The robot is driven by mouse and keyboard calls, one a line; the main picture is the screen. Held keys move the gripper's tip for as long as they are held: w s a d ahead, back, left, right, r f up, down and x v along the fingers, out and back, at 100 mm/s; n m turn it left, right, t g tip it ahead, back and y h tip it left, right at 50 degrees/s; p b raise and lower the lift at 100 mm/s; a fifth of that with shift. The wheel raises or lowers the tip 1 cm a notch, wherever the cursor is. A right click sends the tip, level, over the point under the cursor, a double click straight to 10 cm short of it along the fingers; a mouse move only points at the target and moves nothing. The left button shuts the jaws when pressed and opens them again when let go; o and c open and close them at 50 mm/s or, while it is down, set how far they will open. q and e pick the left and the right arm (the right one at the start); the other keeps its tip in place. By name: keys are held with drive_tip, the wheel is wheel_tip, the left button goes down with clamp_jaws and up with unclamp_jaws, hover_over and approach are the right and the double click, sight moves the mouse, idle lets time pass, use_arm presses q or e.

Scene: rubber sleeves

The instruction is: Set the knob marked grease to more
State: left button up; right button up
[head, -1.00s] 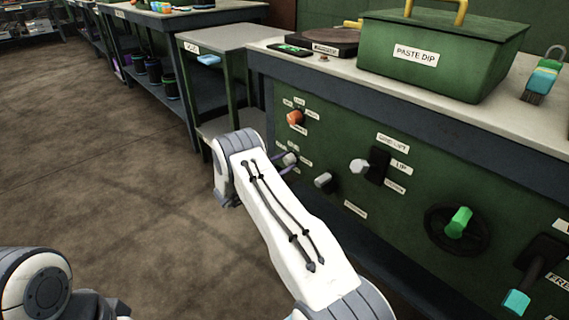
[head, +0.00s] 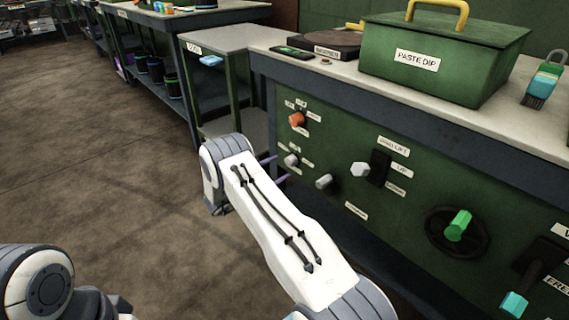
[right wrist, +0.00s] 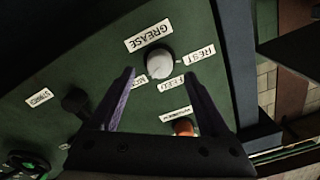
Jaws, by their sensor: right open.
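The grease knob (right wrist: 159,64) is a round pale knob on the green panel, with the label GREASE (right wrist: 149,36) beside it in the right wrist view. A label REST (right wrist: 200,54) and smaller labels stand around it; its pointer direction is not clear. In the head view the knob (head: 292,160) shows small, below an orange knob. My right gripper (right wrist: 159,73) is open, its purple fingers spread to either side of the knob in the right wrist view. In the head view the right gripper (head: 276,169) is short of the panel, apart from the knob. My left gripper is out of view.
The orange knob (head: 297,119), another grey knob (head: 323,181), a black slider with a pale handle (head: 360,169) and a green-handled wheel (head: 459,225) share the panel. A green PASTE DIP box (head: 440,60) stands on the bench. Floor to the left is clear.

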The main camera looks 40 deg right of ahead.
drive_tip(key=a+p, duration=0.1)
drive_tip(key=a, duration=0.5)
drive_tip(key=shift+s+a, duration=0.15)
drive_tip(key=shift+s, duration=0.15)
